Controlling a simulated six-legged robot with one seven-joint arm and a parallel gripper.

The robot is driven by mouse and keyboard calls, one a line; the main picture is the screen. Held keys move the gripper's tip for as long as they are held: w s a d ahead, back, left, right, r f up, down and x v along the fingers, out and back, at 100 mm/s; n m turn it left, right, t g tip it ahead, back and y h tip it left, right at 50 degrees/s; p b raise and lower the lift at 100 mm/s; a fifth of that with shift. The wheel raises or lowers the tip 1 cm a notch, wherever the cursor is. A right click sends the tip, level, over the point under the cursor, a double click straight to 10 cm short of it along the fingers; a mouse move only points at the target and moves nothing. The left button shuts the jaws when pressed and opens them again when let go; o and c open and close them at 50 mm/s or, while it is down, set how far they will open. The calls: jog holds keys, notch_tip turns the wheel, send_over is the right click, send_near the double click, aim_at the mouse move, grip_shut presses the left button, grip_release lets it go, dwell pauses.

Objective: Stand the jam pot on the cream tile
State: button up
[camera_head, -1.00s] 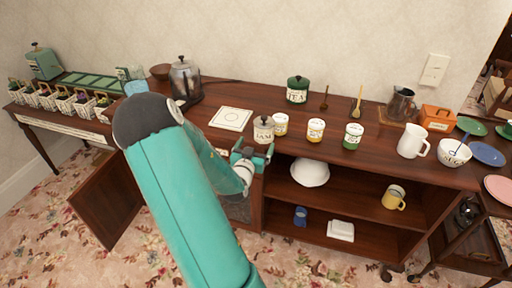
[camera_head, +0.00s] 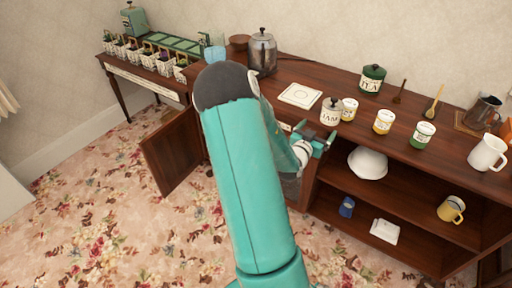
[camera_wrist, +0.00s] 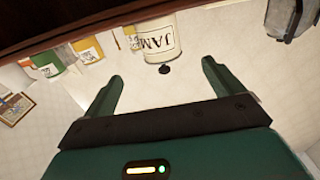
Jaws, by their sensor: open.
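The jam pot (camera_head: 331,111) is a cream pot lettered JAM with a grey lid and dark knob. It stands near the front edge of the sideboard top. In the wrist view the jam pot (camera_wrist: 158,40) appears upside down, ahead of the fingers. The cream tile (camera_head: 300,95) lies flat on the sideboard top, behind and left of the pot, with nothing on it. My gripper (camera_head: 325,140) is open and empty, just in front of the pot at the sideboard's front edge. Its two fingers (camera_wrist: 160,90) are apart, and the pot does not appear between them.
Several small labelled jars, including a yellow-banded jar (camera_head: 383,121) and a green-banded jar (camera_head: 423,135), stand right of the pot. A metal percolator (camera_head: 262,52) stands left of the tile. A green tea canister (camera_head: 372,79) is behind. A cabinet door (camera_head: 174,150) hangs open at left.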

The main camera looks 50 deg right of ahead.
jog(key=w+a+r+n+t+y, duration=0.1)
jog(key=w+a+r+t+y, duration=0.15)
jog(key=w+a+y, duration=0.6)
jog(key=w+a+r+n+t+y, duration=0.2)
jog(key=w+a+r, duration=0.15)
jog(key=a, duration=0.55)
jog(key=w+a+r+n+t+y, duration=0.1)
jog(key=w+a+r+n+y, duration=0.3)
jog(key=a, duration=0.6)
jog(key=s+a+r+n+y, duration=0.1)
jog(key=s+a+r+n, duration=0.1)
jog(key=a, duration=0.5)
jog(key=s+a+r+n+g+y, duration=0.1)
jog(key=s+a+r+n, duration=0.1)
jog(key=s+a, duration=0.3)
jog(key=s+a+r+n+y, duration=0.1)
jog(key=s+a+r+n, duration=0.2)
jog(key=a, duration=0.7)
jog(key=shift+s+g, duration=0.2)
jog(key=shift+g, duration=0.15)
jog(key=shift+o, duration=0.5)
jog(key=s+a+n+g, duration=0.1)
jog(key=s+a+n, duration=0.1)
jog(key=s, duration=0.4)
jog(key=shift+a+r, duration=0.3)
jog(key=shift+r, duration=0.05)
